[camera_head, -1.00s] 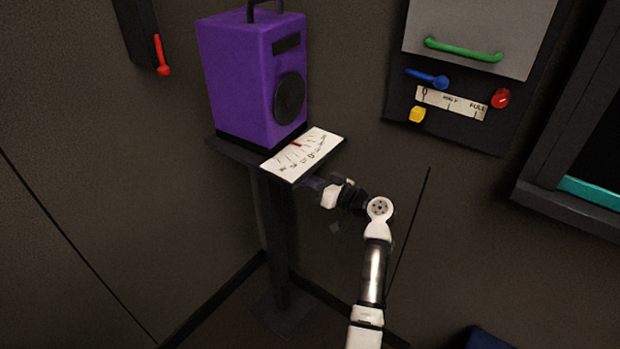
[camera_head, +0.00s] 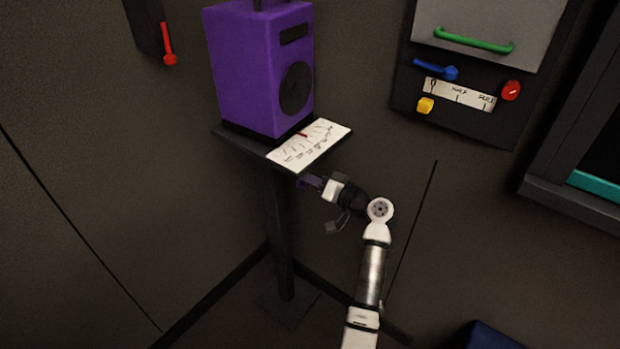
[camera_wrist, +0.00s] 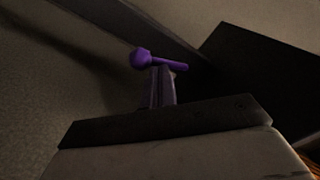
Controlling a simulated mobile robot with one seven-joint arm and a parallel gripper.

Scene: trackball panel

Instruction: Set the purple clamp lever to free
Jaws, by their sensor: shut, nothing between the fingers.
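The purple clamp lever (camera_head: 309,181) shows as a small purple piece under the right corner of the platform that carries the purple box. In the wrist view, the lever (camera_wrist: 170,64) is a short rod with a round knob at its left end, lying nearly level across the picture. My gripper (camera_head: 322,187) is beside the lever, just right of it in the head view. In the wrist view my gripper (camera_wrist: 162,72) is shut and empty, its fingertips right at the lever's rod. I cannot tell whether they touch it.
The purple box (camera_head: 255,75) with a round black disc stands on the dark platform (camera_head: 232,142), beside a white scale card (camera_head: 308,143). A dark post (camera_head: 281,240) holds up the platform. A wall panel (camera_head: 460,112) with coloured knobs hangs to the right.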

